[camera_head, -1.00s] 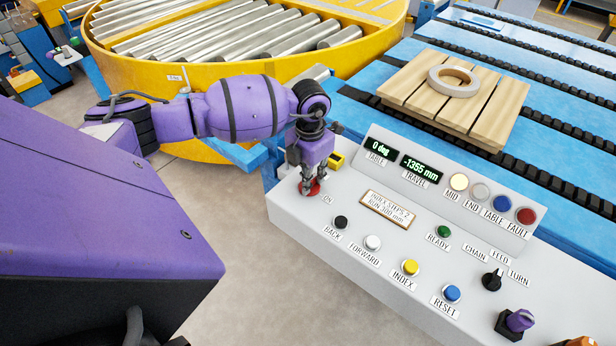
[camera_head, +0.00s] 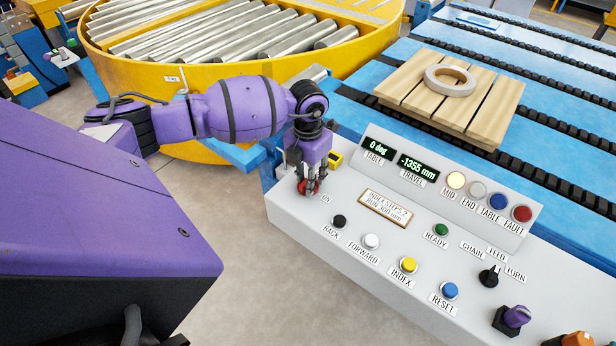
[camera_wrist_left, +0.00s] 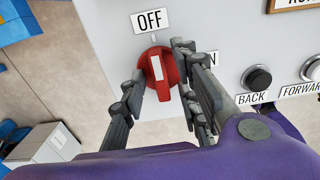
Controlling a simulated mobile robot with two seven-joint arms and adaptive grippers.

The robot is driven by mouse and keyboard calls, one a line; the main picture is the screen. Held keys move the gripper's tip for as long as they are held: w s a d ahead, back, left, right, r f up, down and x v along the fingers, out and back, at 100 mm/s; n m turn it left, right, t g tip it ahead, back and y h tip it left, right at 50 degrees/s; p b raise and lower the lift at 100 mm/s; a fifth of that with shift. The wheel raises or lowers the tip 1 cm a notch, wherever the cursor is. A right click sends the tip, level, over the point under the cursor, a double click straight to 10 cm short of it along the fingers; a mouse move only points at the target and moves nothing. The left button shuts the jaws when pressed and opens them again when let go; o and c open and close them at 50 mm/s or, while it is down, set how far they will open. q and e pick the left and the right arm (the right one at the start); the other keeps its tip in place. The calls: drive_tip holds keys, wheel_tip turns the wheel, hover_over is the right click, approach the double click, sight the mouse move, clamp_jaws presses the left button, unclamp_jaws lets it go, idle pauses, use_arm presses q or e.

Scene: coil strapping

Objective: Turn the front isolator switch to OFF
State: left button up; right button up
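The front isolator switch is a red rotary knob (camera_wrist_left: 157,72) at the left end of the grey control panel. Its white pointer line aims up at the tick under the OFF label (camera_wrist_left: 149,20). The ON label is partly covered by a finger. In the head view the switch (camera_head: 312,188) is mostly hidden under my left gripper (camera_head: 308,186). My right gripper is not in view.
The panel (camera_head: 300,217) carries several buttons, a black selector (camera_head: 490,277) and a purple-topped control (camera_head: 515,318). Its displays read 0 deg and -1355 mm. A yellow roller turntable (camera_head: 220,75) and a blue conveyor with a wooden pallet (camera_head: 450,95) stand behind.

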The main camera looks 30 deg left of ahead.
use_arm(q)
wheel_tip(320, 180, up, 12)
idle(0.7)
idle(0.4)
